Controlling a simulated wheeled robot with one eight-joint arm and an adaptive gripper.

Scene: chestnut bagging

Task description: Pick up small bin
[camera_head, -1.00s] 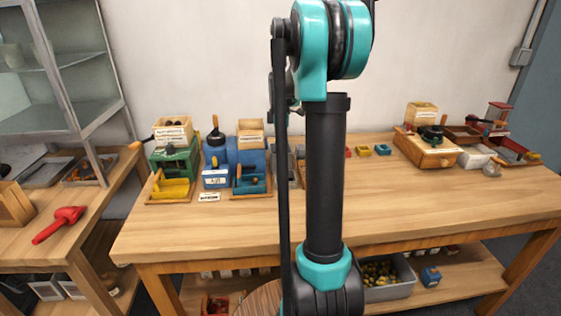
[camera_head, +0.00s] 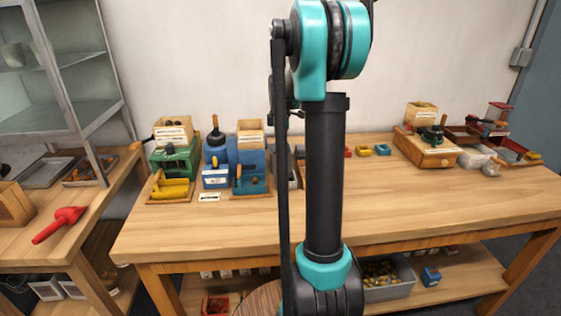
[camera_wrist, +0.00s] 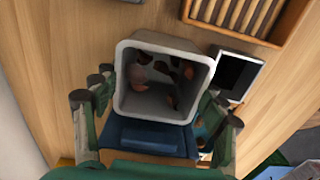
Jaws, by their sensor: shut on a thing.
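The small bin (camera_wrist: 157,117) is a light grey, square, open-topped container in the wrist view, with several brown chestnuts inside. My gripper (camera_wrist: 158,98) has green fingers with dark ends on the left and right sides of the bin. It is shut on the bin. The inner finger contact faces are partly hidden by the bin's walls. In the head view, my arm hides the gripper and nearly all of the bin behind it. I cannot tell how far the bin's base is from the wooden table.
A dark blue block (camera_wrist: 150,136) lies just below the bin in the wrist view. A white-rimmed dark tray (camera_wrist: 236,74) and a slatted wooden rack (camera_wrist: 240,14) are close on the right. The wooden workbench (camera_head: 410,200) is clear along its front.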

